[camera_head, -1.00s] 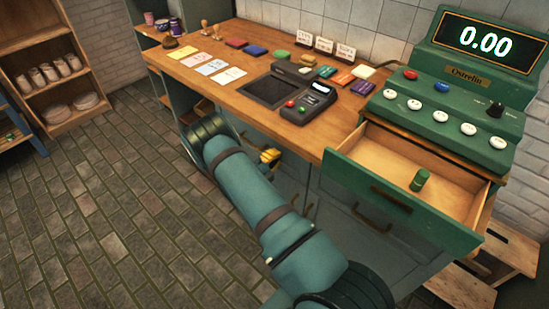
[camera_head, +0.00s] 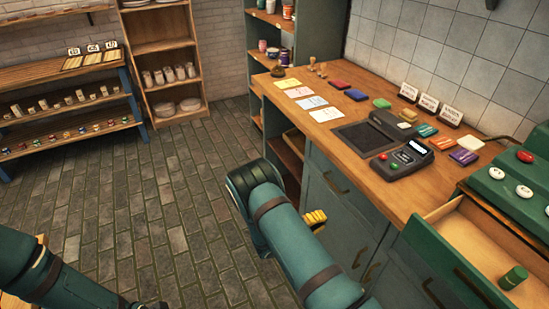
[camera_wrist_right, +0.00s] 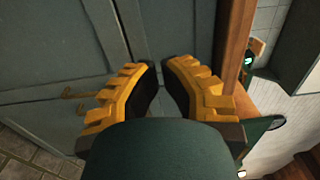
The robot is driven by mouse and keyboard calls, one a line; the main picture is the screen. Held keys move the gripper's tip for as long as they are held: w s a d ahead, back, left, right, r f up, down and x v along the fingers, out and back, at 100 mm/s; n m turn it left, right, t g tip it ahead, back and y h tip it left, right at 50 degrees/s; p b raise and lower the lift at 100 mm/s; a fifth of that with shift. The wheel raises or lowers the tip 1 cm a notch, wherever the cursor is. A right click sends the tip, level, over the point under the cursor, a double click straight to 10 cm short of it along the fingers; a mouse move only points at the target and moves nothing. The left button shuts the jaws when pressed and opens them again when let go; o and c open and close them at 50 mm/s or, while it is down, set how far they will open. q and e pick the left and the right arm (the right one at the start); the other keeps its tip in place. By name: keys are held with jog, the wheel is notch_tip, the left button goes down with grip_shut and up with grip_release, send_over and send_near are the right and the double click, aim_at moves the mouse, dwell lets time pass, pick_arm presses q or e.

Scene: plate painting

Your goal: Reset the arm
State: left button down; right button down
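My right arm, teal with dark bands, reaches in from the bottom of the head view. Its yellow right gripper (camera_head: 316,219) hangs in front of the counter's cabinet doors, below the counter top and partly hidden behind the arm. In the right wrist view the two yellow fingers (camera_wrist_right: 160,64) stand slightly apart, with nothing between them. Behind them are grey-green cabinet doors (camera_wrist_right: 55,50). My left arm shows at the lower left of the head view, and its gripper is out of view.
The wooden counter (camera_head: 290,125) holds cards, colored pads and a card terminal (camera_head: 403,158). At the right, an open drawer (camera_head: 466,222) with a small green cylinder (camera_head: 513,277) juts out beyond the counter. Shelves (camera_head: 165,47) line the back. The brick floor at left is clear.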

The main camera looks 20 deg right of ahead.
jog(key=s+a+f+m+g+y, duration=0.3)
jog(key=s+f+m+g+y, duration=0.25)
jog(key=s+m, duration=0.4)
jog(key=s+a+f+m+g+y, duration=0.2)
jog(key=s+a+f+m+y, duration=0.2)
jog(key=s+a+m+y, duration=0.7)
jog(key=w+a+r+m+t+y, duration=0.2)
jog(key=a+r+m+t, duration=0.2)
jog(key=m, duration=0.5)
jog(key=w+a+r+m+t+y, duration=0.3)
jog(key=a+m+t, duration=0.1)
jog(key=a+m, duration=0.4)
jog(key=shift+w+r+m, duration=0.2)
jog(key=shift+r+m, duration=0.15)
jog(key=shift+m, duration=0.2)
jog(key=shift+s, duration=0.1)
